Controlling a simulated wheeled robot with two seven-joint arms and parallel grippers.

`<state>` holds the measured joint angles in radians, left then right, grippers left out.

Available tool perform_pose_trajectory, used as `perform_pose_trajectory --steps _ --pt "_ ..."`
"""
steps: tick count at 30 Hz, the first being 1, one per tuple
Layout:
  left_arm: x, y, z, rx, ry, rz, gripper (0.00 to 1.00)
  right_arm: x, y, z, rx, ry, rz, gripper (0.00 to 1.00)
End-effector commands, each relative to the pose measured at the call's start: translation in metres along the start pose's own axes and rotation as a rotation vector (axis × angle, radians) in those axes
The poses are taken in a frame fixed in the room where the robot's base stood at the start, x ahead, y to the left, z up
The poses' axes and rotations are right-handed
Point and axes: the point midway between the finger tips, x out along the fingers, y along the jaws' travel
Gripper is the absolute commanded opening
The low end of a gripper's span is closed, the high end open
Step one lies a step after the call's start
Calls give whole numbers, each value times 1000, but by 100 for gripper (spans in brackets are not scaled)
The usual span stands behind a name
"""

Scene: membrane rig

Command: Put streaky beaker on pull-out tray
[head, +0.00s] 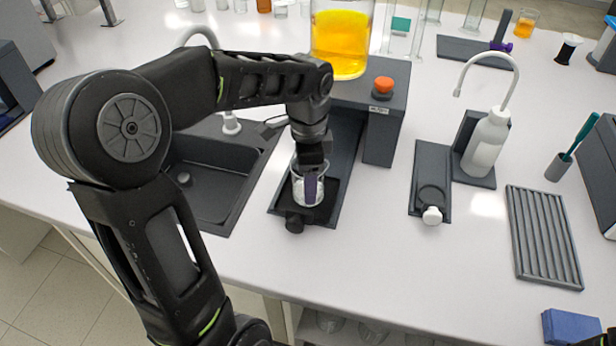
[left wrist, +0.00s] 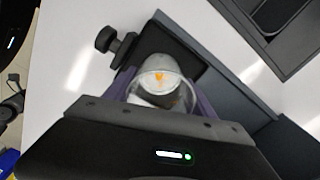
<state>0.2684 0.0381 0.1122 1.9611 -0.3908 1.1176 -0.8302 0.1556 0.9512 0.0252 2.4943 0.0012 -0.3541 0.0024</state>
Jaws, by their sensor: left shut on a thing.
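The streaky beaker (head: 299,190) is a small clear glass with whitish content, at the front middle of the bench in the head view. My left gripper (head: 312,182) is shut on it from above, with purple fingers on its two sides. The beaker is over the dark pull-out tray (head: 335,194), near the front knob (head: 295,223). I cannot tell whether its base touches the tray. In the left wrist view the beaker (left wrist: 158,76) stands between the fingers, with an orange spot showing in it, and the tray (left wrist: 180,45) lies behind.
A dark stand (head: 384,140) with an orange knob carries a big vessel of orange liquid (head: 341,45) behind the tray. A sink (head: 205,195) lies to the left. A wash bottle (head: 488,142) and a ribbed rack (head: 543,235) are to the right.

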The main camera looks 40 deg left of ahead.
Motion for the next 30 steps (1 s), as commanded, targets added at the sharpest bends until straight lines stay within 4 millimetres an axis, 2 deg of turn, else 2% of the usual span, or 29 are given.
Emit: perform_pose_trajectory --steps 3,4,11,12,23,26,30 --pt "4 0 0 0 0 0 17 3 1 0 0 0 -1 36" --pt "4 0 0 0 0 0 65 2 1 0 0 0 -1 36" --pt "3 0 0 0 0 0 83 2 0 0 -1 1 -1 36" --pt "3 0 0 0 0 0 86 2 0 0 0 1 -1 36" --pt "-3 0 0 0 1 -2 86 -1 0 0 0 0 0 36" --pt "-12 -1 0 0 1 -3 86 0 0 0 0 0 0 36" --pt "-36 -1 -1 1 2 -5 86 1 0 0 0 0 0 36"
